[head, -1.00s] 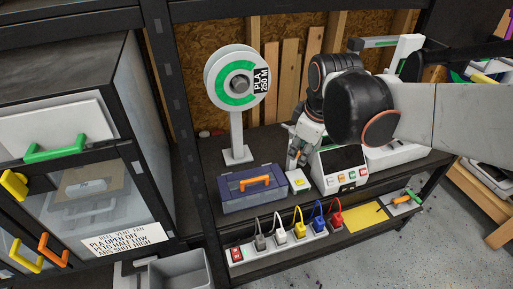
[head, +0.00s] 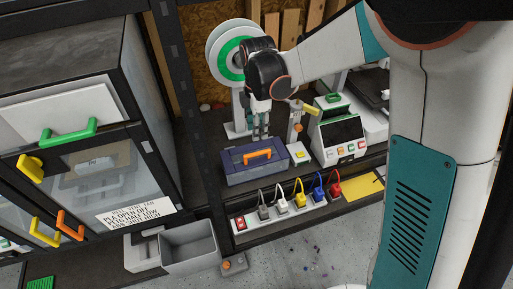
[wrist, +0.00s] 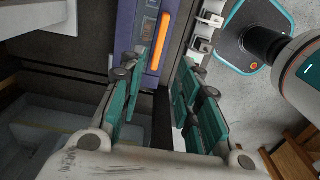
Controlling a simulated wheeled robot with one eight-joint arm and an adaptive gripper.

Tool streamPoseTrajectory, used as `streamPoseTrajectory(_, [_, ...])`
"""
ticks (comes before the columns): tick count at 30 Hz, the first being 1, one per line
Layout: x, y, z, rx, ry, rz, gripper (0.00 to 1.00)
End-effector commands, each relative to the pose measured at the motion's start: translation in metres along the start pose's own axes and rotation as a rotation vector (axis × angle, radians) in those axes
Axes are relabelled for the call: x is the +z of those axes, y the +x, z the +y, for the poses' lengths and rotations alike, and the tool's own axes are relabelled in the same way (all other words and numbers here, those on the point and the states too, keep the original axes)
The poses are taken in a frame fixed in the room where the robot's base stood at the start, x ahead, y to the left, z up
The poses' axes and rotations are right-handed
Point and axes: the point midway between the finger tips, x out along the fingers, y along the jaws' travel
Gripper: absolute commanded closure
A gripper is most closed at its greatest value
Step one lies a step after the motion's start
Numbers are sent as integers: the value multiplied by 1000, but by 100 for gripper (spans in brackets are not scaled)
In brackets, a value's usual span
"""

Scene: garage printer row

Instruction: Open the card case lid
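The card case (head: 240,172) is a blue-purple box with an orange handle (head: 257,155) on its lid, standing on the dark shelf. The lid looks closed. My gripper (head: 260,135) points down over the back part of the case, close behind the handle in the picture; whether it touches the lid I cannot tell. In the wrist view the teal finger pads of my gripper (wrist: 168,80) are spread apart with nothing between them. The case (wrist: 132,30) and its orange handle (wrist: 160,40) show ahead, between and beyond the fingers.
A spool stand (head: 229,60) rises behind the case. A small box with a yellow button (head: 298,153) and a screen device (head: 338,135) stand to its right. A power strip (head: 262,220) with several coloured plugs runs in front. A dark cabinet (head: 50,80) stands left.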

Motion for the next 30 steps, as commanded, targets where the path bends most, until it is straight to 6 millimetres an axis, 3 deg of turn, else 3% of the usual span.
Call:
streamPoseTrajectory(1, [0,14,0,0,0,0,69])
streamPoseTrajectory(6, [0,48,0,1,1,0,69])
streamPoseTrajectory(15, [0,94,0,1,2,0,69])
streamPoseTrajectory(21, [0,106,0,1,2,0,69])
streamPoseTrajectory(30, [0,106,0,1,2,0,71])
